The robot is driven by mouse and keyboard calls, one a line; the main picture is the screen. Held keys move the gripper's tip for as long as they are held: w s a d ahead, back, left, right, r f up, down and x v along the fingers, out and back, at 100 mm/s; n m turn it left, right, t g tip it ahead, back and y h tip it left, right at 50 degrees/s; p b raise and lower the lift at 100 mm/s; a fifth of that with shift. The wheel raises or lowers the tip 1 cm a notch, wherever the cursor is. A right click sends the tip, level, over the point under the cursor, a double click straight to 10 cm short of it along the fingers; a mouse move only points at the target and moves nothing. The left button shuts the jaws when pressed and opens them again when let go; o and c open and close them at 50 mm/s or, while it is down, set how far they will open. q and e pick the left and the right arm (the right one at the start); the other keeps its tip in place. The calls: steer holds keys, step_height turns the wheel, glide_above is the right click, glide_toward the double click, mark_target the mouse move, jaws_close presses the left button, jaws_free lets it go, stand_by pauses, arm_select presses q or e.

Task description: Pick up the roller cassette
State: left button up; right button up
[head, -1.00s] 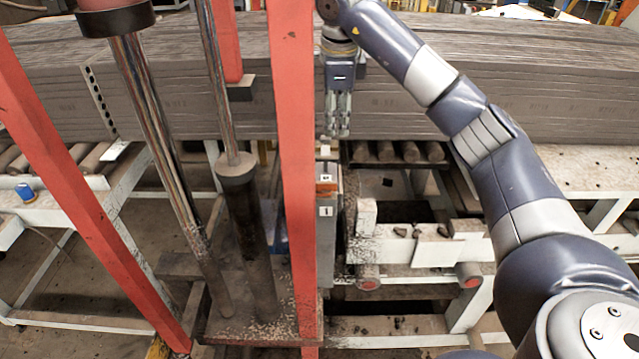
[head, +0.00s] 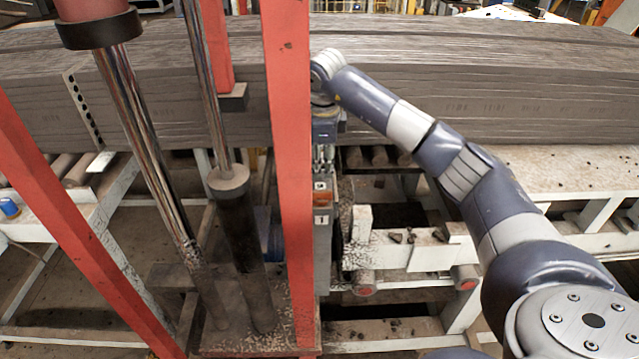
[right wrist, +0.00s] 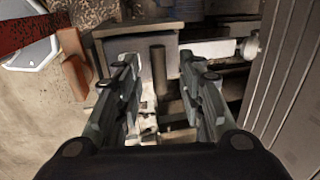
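I cannot tell for certain which thing is the roller cassette. A row of dark rollers (head: 378,157) shows under the long brown stack, partly hidden by my right arm. My right gripper (head: 323,168) points down beside the red post, just above a narrow grey upright unit (head: 323,235) with small number labels. In the right wrist view, the two fingers of this gripper (right wrist: 160,68) stand apart with nothing held between them. A dark upright post (right wrist: 158,72) shows in the gap; I cannot tell how far below it is. My left gripper is not in view.
A red post (head: 290,180) stands close left of my right gripper. The long brown stack (head: 480,110) runs behind it. A white frame (head: 425,245) with rubble on it lies to the right. Metal cylinders (head: 240,225) stand on the left.

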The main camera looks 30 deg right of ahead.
steer(key=shift+w+d+f, duration=0.1)
steer(key=shift+d+f, duration=0.05)
steer(key=shift+f, duration=0.95)
steer(key=c, duration=0.8)
steer(key=shift+r, duration=0.1)
jaws_close()
steer(key=shift+r, duration=0.15)
